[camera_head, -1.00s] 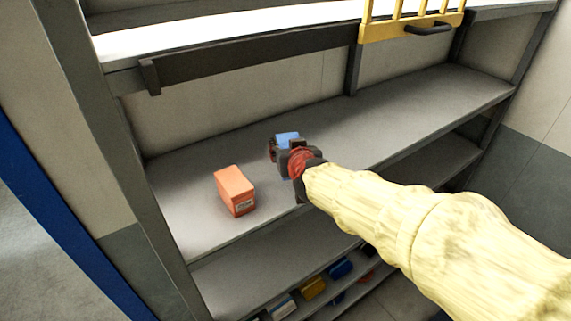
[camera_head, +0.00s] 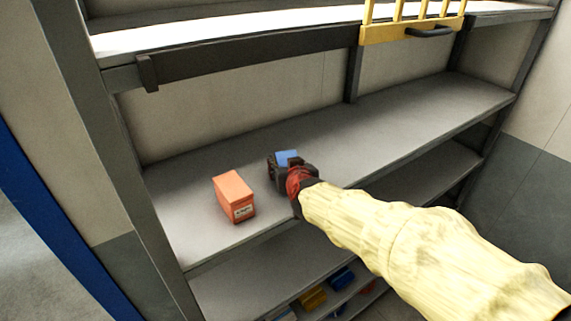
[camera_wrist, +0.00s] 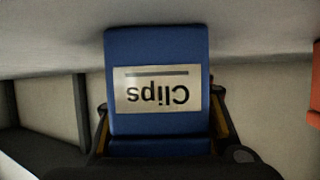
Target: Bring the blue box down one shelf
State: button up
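The blue box (camera_head: 287,157) is on or just above the shelf (camera_head: 420,112) that also holds the orange box. In the wrist view the blue box (camera_wrist: 157,60) fills the middle, with its "Clips" label upside down. My gripper (camera_head: 281,170) reaches in from the front. In the wrist view its fingers (camera_wrist: 163,124) lie along both sides of the box, close against it, and appear to grip it. Contact at the fingertips is hard to see. The lower shelf (camera_head: 245,277) lies directly below, with a bare stretch of surface.
An orange box (camera_head: 234,196) stands left of my gripper. Further down are small bins, a yellow one (camera_head: 312,298) and a blue one (camera_head: 342,278). A dark beam (camera_head: 250,58) and a yellow rack (camera_head: 412,28) are above. A grey post (camera_head: 85,120) bounds the left side.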

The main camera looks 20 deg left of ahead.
jog(key=o, duration=0.3)
jog(key=shift+s+d+r, duration=0.1)
jog(key=shift+s+r, duration=0.05)
jog(key=shift+r, duration=0.2)
jog(key=p+v, duration=0.2)
jog(key=v, duration=0.9)
jog(key=shift+s+d, duration=0.2)
jog(key=shift+s, duration=0.05)
